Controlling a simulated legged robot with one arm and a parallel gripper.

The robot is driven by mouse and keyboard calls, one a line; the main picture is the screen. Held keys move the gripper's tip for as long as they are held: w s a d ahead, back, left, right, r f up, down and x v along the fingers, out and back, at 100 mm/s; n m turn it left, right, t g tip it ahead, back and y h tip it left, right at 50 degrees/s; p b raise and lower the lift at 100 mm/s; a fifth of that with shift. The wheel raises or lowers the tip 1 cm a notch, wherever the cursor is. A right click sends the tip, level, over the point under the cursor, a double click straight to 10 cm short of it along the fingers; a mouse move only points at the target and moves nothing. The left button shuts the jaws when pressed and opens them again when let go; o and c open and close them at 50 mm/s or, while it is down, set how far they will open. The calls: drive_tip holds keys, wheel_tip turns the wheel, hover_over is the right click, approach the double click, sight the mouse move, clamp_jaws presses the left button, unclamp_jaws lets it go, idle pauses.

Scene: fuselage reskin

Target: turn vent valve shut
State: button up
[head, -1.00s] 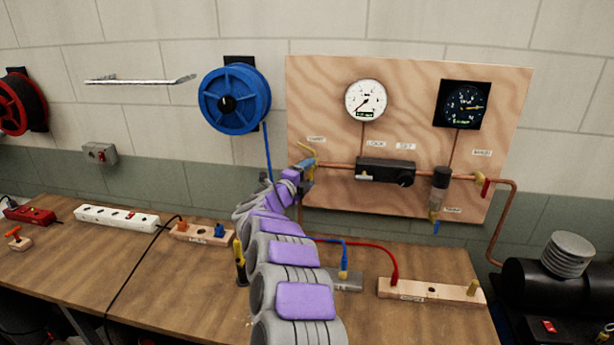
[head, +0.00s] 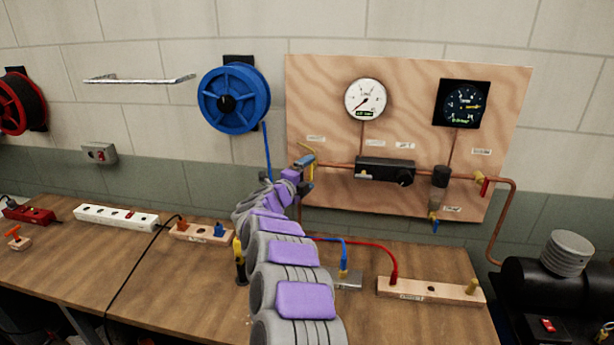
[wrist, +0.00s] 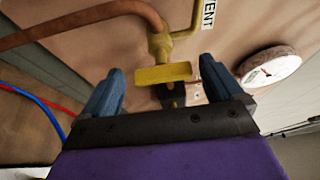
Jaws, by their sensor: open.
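The vent valve has a yellow bar handle (wrist: 163,73) on a brass body (wrist: 160,45), joined to a copper pipe and a bent yellow tube. A partly cut-off label reading "ENT" sits beside it. My gripper (wrist: 161,66) is open, with one blue finger on each side of the handle and a visible gap at both ends of the bar. In the head view my gripper (head: 303,161) is at the left end of the plywood panel's copper pipe, and the valve's yellow part (head: 311,172) shows just beside it. My gripper and arm partly hide the valve there.
The plywood panel (head: 320,90) carries a white gauge (head: 365,99), a dark gauge (head: 462,104) and a black box (head: 384,170). A blue hose reel (head: 234,100) hangs to the left. Below, the bench (head: 200,275) holds power strips, blocks and cables.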

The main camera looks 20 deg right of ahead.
drive_tip(key=p+v, duration=0.2)
drive_tip(key=v, duration=1.5)
drive_tip(key=shift+a, duration=0.2)
